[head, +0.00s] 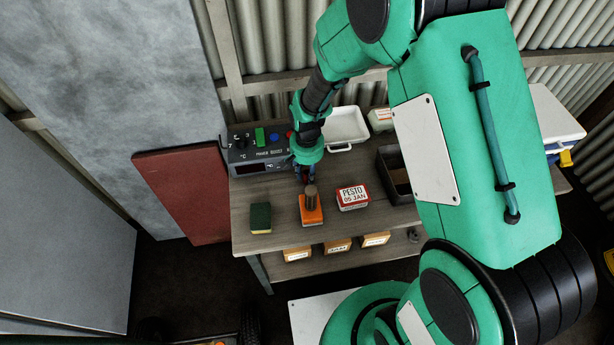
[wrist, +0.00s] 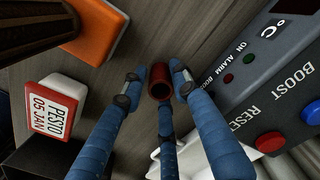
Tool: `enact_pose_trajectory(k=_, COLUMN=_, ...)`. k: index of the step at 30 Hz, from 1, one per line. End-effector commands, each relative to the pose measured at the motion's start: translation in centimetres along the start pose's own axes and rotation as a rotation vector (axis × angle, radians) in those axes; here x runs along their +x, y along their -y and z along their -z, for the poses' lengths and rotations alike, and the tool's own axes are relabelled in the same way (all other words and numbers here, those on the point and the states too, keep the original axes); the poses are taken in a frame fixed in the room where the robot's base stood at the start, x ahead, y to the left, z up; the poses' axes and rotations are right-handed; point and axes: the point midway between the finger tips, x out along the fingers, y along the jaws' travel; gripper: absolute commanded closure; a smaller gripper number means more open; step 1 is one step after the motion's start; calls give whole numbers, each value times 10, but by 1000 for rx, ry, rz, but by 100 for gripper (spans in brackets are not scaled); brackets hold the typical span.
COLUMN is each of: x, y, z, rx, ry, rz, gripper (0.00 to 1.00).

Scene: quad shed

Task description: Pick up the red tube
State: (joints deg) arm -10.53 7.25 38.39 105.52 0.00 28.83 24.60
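The red tube (wrist: 160,82) shows in the wrist view, a short hollow piece with its dark open end toward the camera. It is over the grey wooden bench top (wrist: 215,40). My gripper (wrist: 157,78) has blue fingers with dark pads, spread around the tube, one on the left, one on the right and one below it in the picture. Small gaps seem to show at the side fingertips; I cannot tell whether the lower finger touches it. In the head view my gripper (head: 306,174) is low over the bench, and I cannot make out the tube there.
A dark control box (head: 258,150) stands behind on the left. An orange block (head: 311,215) bearing a brown cylinder (head: 311,196) is in front, with a pesto box (head: 352,197) on its right. A green-yellow sponge (head: 260,217), white tray (head: 344,128) and dark bin (head: 392,165) are nearby.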

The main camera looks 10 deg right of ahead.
Motion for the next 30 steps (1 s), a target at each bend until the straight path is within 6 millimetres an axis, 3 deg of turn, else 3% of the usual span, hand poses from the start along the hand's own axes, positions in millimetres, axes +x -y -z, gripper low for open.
enact_pose_trajectory(k=3, x=0, y=0, z=0, rx=0, ry=0, rz=0, gripper=94)
enact_pose_trajectory(k=17, x=-4, y=0, z=0, rx=0, ry=0, rz=0, gripper=95)
enact_pose_trajectory(k=23, x=-23, y=0, z=1, rx=0, ry=-2, rz=1, gripper=95)
enact_pose_trajectory(k=30, x=-61, y=0, z=1, rx=0, ry=-3, rz=1, gripper=95)
